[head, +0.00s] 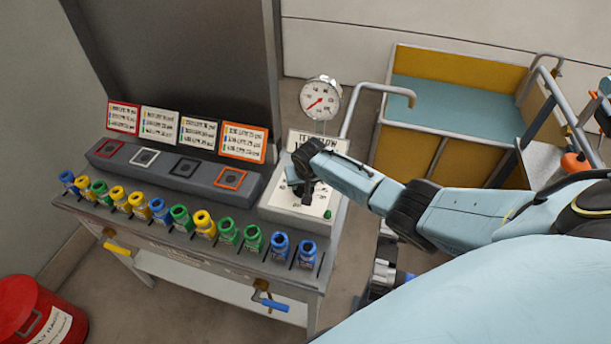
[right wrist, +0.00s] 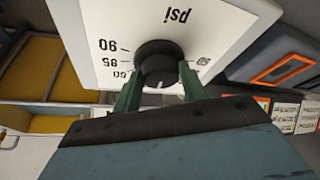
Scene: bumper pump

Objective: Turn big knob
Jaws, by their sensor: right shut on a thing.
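A pale pointer mark shows on the knob's near side. My right gripper (right wrist: 158,78) has its green fingers on either side of the knob and is shut on it. In the head view my right gripper (head: 304,188) is over the plate (head: 290,207) at the bench's right end, and the arm hides the knob. My left gripper does not show.
A round gauge (head: 320,99) with a red needle stands behind the plate, close to my right wrist. Several coloured bottles (head: 203,224) line the bench front. A pipe (head: 360,95) leads to a yellow-sided tank (head: 398,147). A red bin (head: 35,310) is at lower left.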

